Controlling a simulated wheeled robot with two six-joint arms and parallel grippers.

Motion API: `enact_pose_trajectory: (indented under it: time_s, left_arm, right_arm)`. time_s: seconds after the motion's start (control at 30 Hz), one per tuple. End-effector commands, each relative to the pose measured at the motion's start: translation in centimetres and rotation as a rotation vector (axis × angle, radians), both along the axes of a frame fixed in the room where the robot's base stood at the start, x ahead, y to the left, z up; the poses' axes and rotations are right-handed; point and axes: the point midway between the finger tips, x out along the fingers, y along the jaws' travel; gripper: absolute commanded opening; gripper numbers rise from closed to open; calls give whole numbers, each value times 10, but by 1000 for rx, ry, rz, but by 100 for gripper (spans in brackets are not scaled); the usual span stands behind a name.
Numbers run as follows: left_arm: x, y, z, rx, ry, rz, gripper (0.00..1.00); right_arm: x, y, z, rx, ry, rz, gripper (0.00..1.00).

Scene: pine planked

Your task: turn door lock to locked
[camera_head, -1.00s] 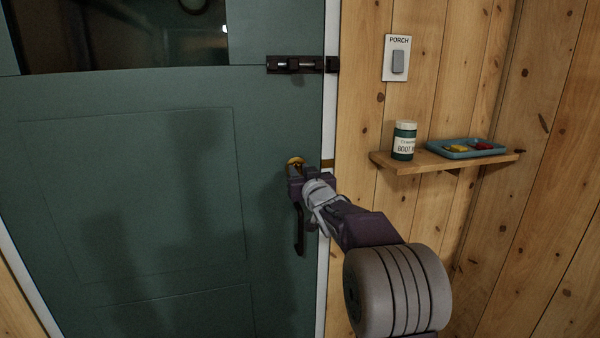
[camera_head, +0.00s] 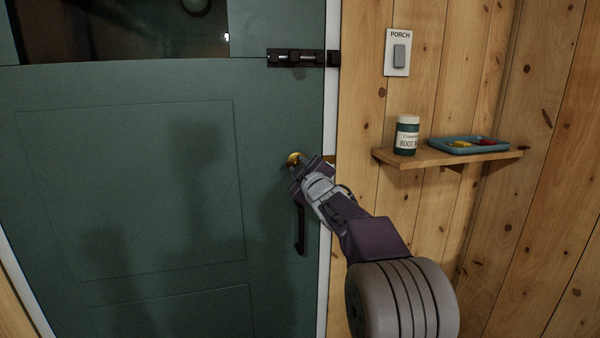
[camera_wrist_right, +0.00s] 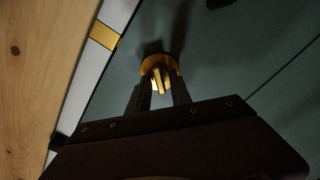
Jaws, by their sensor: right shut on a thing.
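The door lock is a round brass piece (camera_head: 294,158) on the green door (camera_head: 130,180), near its right edge. In the right wrist view the brass lock (camera_wrist_right: 158,66) shows a raised thumb-turn between my fingers. My right gripper (camera_head: 299,168) reaches in from the lower right and is shut on the thumb-turn; it also shows in the right wrist view (camera_wrist_right: 160,88). The gripper looks tilted in the head view and hides part of the lock. My left gripper is not in view.
A black slide bolt (camera_head: 296,57) sits higher on the door. A black handle (camera_head: 300,230) hangs below the lock. At the right, a wooden shelf (camera_head: 400,160) holds a jar (camera_head: 407,135) and a blue tray (camera_head: 440,147). A PORCH switch (camera_head: 398,55) is above.

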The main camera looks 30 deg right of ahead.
Motion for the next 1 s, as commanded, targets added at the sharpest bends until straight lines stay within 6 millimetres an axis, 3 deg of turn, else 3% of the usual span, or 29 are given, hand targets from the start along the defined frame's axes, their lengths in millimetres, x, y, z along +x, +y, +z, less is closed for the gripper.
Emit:
enact_pose_trajectory:
  time_s: [0.6, 1.0]
  left_arm:
    - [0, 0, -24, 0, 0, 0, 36]
    - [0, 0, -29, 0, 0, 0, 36]
  right_arm:
    - [0, 1, -4, -521, 127, 0, 0]
    - [0, 1, -4, -688, 166, 0, 0]
